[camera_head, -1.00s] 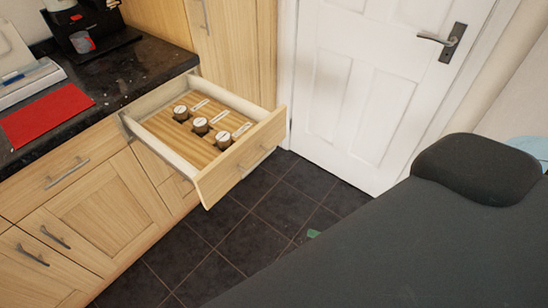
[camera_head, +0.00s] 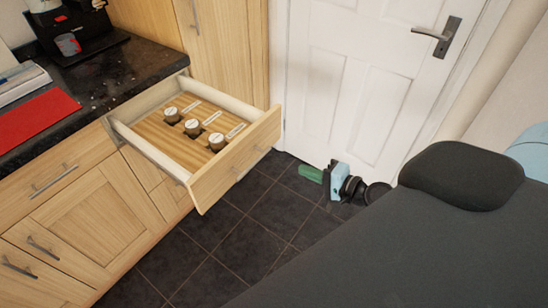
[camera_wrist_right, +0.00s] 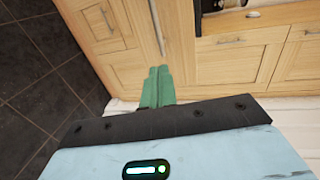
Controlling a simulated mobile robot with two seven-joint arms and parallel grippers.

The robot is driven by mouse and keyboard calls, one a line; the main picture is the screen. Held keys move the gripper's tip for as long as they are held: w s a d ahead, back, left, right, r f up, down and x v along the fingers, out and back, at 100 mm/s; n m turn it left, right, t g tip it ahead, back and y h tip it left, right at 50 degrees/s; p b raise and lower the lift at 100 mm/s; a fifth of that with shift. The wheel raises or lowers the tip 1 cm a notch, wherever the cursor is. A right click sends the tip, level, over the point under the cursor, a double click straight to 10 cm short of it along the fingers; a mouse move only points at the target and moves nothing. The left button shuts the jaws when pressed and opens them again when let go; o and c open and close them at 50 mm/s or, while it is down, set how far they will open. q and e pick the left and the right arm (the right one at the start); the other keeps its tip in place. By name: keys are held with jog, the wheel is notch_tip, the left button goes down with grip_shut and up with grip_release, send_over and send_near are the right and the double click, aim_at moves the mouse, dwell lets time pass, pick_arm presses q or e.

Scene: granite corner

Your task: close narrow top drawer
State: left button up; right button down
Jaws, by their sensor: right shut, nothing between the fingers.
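The narrow top drawer (camera_head: 235,165) is pulled out from the wooden counter, in the middle of the head view. Several small round jars with labels stand or lie inside it, toward its right side. My right gripper (camera_head: 302,173) has green fingers and a pale blue body. It is shut and empty, to the right of the drawer front and apart from it, in front of the white door. In the right wrist view the green fingertips (camera_wrist_right: 158,70) are together, with wooden cabinet fronts beyond them. My left gripper is not in view.
A black granite counter (camera_head: 110,80) with a red mat (camera_head: 38,118) and a coffee machine (camera_head: 70,30) lies at the left. A white door (camera_head: 350,80) with a lever handle closes off the back right. Dark floor tiles (camera_head: 215,240) are clear below the drawer.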

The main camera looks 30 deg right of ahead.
jog(key=p+x, duration=0.1)
jog(key=x, duration=1)
jog(key=shift+w+a, duration=0.15)
jog(key=shift+w, duration=0.25)
jog(key=shift+f, duration=0.1)
